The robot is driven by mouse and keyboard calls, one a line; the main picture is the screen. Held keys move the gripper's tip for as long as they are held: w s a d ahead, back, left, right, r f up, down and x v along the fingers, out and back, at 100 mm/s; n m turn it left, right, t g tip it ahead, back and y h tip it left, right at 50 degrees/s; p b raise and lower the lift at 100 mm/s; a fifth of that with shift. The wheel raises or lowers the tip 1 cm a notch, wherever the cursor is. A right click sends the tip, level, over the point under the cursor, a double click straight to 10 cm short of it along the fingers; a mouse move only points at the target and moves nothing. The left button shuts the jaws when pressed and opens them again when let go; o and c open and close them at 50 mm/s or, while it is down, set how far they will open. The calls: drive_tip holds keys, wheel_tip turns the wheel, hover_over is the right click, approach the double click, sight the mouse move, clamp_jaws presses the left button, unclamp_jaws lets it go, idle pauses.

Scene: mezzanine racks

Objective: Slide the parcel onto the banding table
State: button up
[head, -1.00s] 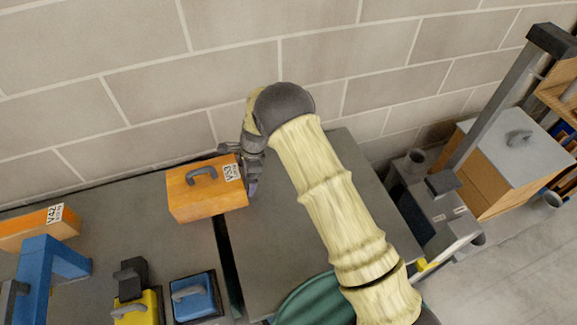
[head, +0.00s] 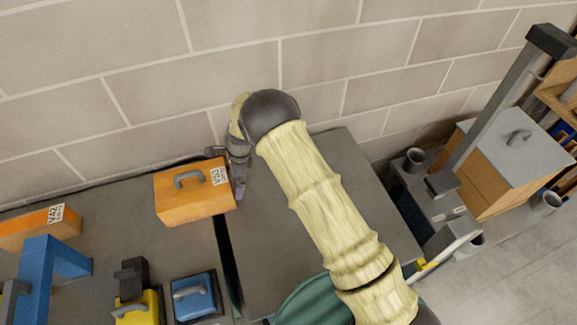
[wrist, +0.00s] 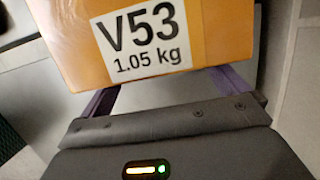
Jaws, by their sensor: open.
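The parcel is an orange box with a grey handle (head: 193,203), labelled V53. It sits near the wall, mostly on the left grey tabletop (head: 110,220), with its right end at the dark gap between two tops. In the wrist view the parcel (wrist: 190,65) fills the upper middle, its label reading V53, 1.05 kg. My gripper (head: 239,183) is open at the parcel's right end, close against it. The purple fingers (wrist: 168,92) show at both sides of the box's lower edge; contact is unclear. I cannot tell which top is the banding table.
The right grey top (head: 265,250) is bare under my arm. On the left stand another orange box labelled V42 (head: 35,230), a blue bracket-like object (head: 60,258), a yellow box (head: 140,306) and a blue box (head: 193,297). A block wall runs behind.

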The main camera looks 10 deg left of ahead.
sight(221, 181)
drive_tip(key=shift+s+a, duration=0.35)
drive_tip(key=shift+a, duration=0.4)
drive_tip(key=shift+s+a, duration=0.4)
drive_tip(key=shift+a, duration=0.35)
drive_tip(key=shift+s+a, duration=0.35)
drive_tip(key=shift+a, duration=0.4)
drive_tip(key=shift+s+a, duration=0.3)
drive_tip(key=shift+a, duration=0.3)
drive_tip(key=shift+s+a, duration=0.25)
drive_tip(key=shift+a, duration=0.3)
idle(0.7)
drive_tip(key=shift+d, duration=0.1)
drive_tip(key=shift+w+d, duration=0.35)
drive_tip(key=shift+d, duration=0.3)
drive_tip(key=shift+w+d, duration=0.35)
drive_tip(key=shift+d, duration=0.3)
wheel_tip(221, 181, up, 13)
drive_tip(key=p, duration=0.9)
